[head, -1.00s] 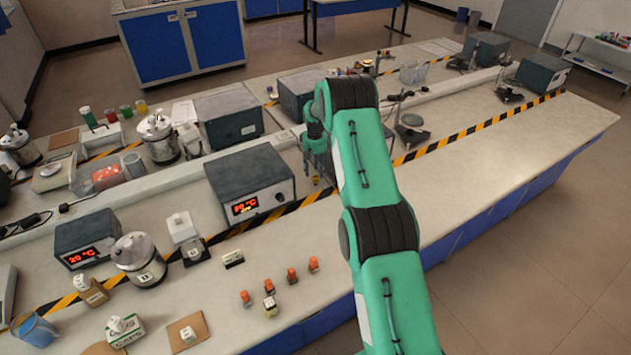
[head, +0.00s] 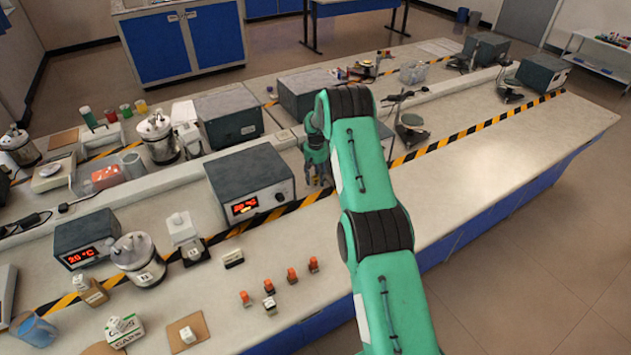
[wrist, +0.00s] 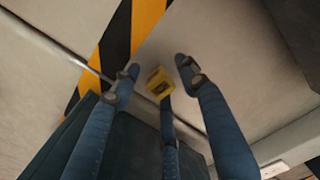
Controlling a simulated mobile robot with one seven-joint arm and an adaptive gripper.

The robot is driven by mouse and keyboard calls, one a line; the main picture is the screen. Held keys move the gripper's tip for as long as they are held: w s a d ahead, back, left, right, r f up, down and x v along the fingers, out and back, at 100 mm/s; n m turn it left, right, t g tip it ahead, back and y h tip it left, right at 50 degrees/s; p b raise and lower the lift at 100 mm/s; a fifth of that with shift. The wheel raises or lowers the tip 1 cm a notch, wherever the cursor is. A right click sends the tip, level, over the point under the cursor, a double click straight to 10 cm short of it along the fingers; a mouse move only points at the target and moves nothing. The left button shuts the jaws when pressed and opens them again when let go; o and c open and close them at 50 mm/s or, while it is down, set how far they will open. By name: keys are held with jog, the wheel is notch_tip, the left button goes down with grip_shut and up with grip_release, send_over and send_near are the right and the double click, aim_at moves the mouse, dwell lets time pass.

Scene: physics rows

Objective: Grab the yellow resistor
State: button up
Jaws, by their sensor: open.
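A small yellow block with a dark top face, which looks like the yellow resistor (wrist: 158,83), shows in the wrist view between my fingers. My gripper (wrist: 160,72) is open, with one finger on each side of the block and a third below it in the picture. Gaps show between the block and the two side fingertips. I cannot tell whether the third finger touches it. In the head view my gripper (head: 318,178) points down by the striped tape, right of the heater box; the block cannot be made out there.
The grey heater box (head: 249,183) with a red display stands just left of my gripper. Black-and-yellow tape (head: 470,130) runs along the bench. Several orange pieces (head: 292,275) stand nearer the front. The bench right of my arm (head: 520,160) is clear.

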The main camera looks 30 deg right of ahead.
aim_at(315, 177)
dwell(0.5)
jog(key=c, duration=1)
jog(key=o, duration=1)
notch_tip(315, 177, up, 14)
jog(key=shift+p, duration=0.35)
jog(key=shift+w+a+f, duration=0.1)
